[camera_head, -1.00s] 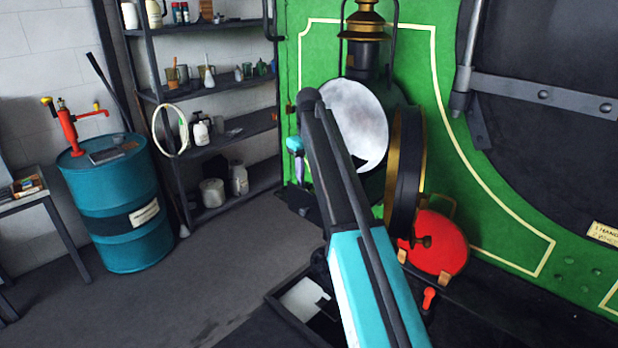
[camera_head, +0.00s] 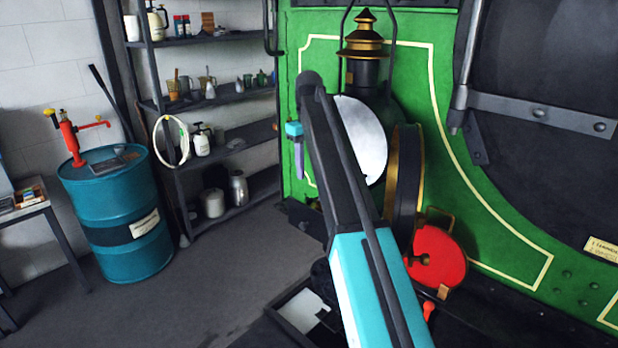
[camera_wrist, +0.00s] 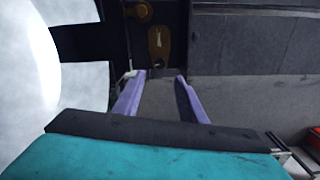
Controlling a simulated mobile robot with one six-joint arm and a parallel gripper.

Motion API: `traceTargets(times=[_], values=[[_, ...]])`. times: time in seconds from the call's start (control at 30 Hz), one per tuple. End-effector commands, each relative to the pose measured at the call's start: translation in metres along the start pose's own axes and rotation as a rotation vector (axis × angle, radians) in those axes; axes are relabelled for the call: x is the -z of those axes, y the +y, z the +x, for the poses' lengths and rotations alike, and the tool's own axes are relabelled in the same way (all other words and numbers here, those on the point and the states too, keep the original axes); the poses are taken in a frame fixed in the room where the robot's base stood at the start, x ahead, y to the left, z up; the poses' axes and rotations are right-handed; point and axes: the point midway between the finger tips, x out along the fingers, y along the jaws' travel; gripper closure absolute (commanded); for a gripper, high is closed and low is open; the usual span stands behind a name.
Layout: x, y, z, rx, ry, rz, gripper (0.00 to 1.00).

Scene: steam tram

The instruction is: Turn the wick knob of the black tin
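A black lamp (camera_head: 402,95) with a stepped brass top stands against the green panel. Its round door is swung open and a pale round reflector (camera_head: 362,135) shows inside. My gripper (camera_head: 299,177) is left of the reflector, its purple fingers pointing down; my arm hides the lamp's lower front. In the wrist view, my gripper (camera_wrist: 160,77) is open with nothing between its fingers. Beyond the fingertips are a brass plate (camera_wrist: 158,46) and a small brass knob (camera_wrist: 141,12) on dark parts. I cannot tell whether this is the wick knob. The pale reflector (camera_wrist: 25,75) fills the left side.
A red disc (camera_head: 440,262) sits low right of my arm. Dark shelves (camera_head: 235,90) with bottles and jars stand behind at left. A blue drum (camera_head: 118,215) carries a red hand pump (camera_head: 72,140). The grey floor (camera_head: 180,300) between is clear.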

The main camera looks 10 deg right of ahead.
Motion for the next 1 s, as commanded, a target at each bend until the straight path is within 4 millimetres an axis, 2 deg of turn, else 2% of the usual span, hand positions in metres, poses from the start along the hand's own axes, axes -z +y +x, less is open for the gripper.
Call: traceTargets(times=[0.1, 0.3, 0.77, 0.87, 0.97, 1.0], values=[[0.001, 0.000, -0.016, 0.000, 0.000, 0.000, 0.62], [0.000, 0.000, -0.028, 0.000, 0.000, 0.000, 0.62], [0.000, -0.002, -0.028, 0.001, 0.000, -0.002, 0.62], [0.005, -0.017, -0.020, 0.017, 0.003, -0.033, 0.62], [0.013, -0.044, -0.004, 0.045, 0.007, -0.087, 0.62], [0.016, -0.059, 0.006, 0.061, 0.008, -0.115, 0.62]])
